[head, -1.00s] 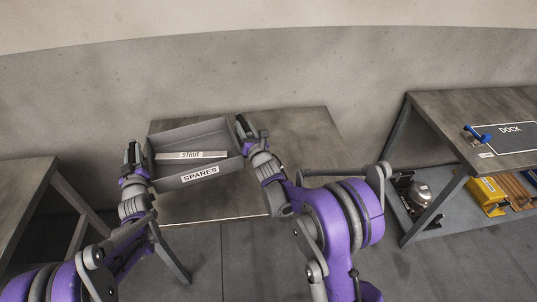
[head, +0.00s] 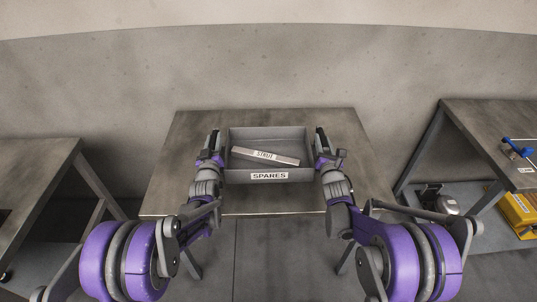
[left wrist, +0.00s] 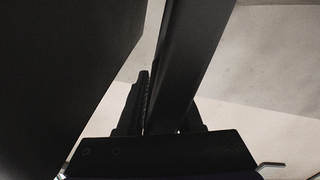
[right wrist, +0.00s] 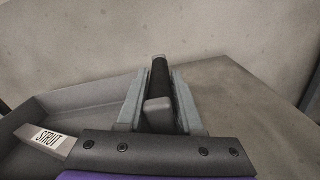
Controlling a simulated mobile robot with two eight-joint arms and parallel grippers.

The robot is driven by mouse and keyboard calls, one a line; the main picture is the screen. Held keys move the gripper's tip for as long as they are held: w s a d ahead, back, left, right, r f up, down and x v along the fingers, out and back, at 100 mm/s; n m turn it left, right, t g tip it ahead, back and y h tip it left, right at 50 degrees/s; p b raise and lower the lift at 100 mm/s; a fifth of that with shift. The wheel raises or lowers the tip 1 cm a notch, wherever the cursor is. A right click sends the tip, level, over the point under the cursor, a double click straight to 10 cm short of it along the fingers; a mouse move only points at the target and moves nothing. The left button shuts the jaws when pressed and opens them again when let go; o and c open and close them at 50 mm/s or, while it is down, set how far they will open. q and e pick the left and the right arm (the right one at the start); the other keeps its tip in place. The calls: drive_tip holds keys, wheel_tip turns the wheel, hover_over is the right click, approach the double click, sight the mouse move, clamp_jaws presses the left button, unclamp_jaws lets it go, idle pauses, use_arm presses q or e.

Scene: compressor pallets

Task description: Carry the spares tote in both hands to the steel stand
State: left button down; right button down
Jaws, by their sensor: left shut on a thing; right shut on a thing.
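The spares tote (head: 238,177) is a grey open box labelled SPARES, level over the steel stand (head: 185,150) straight ahead in the head view. A strut (head: 265,156) with a STRUT label lies slanted inside it. My left gripper (head: 214,138) is shut on the tote's left side, and my right gripper (head: 321,136) is shut on its right side. In the right wrist view the fingers (right wrist: 158,100) close around a dark handle bar beside the tote wall (right wrist: 85,97). The left wrist view is dark, with the fingers (left wrist: 160,105) against a dark bar. I cannot tell whether the tote touches the stand's top.
Another grey table (head: 40,165) stands at the left. At the right a bench (head: 485,130) holds a blue-handled tool (head: 518,149), with a yellow case (head: 520,212) and a metal part on its lower shelf. The stand's top is bare around the tote.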

use_arm(q)
drive_tip(key=shift+d+r, duration=0.1)
use_arm(e)
drive_tip(key=shift+a+r, duration=0.15)
use_arm(q)
drive_tip(key=shift+f, duration=0.2)
use_arm(e)
drive_tip(key=shift+f, duration=0.2)
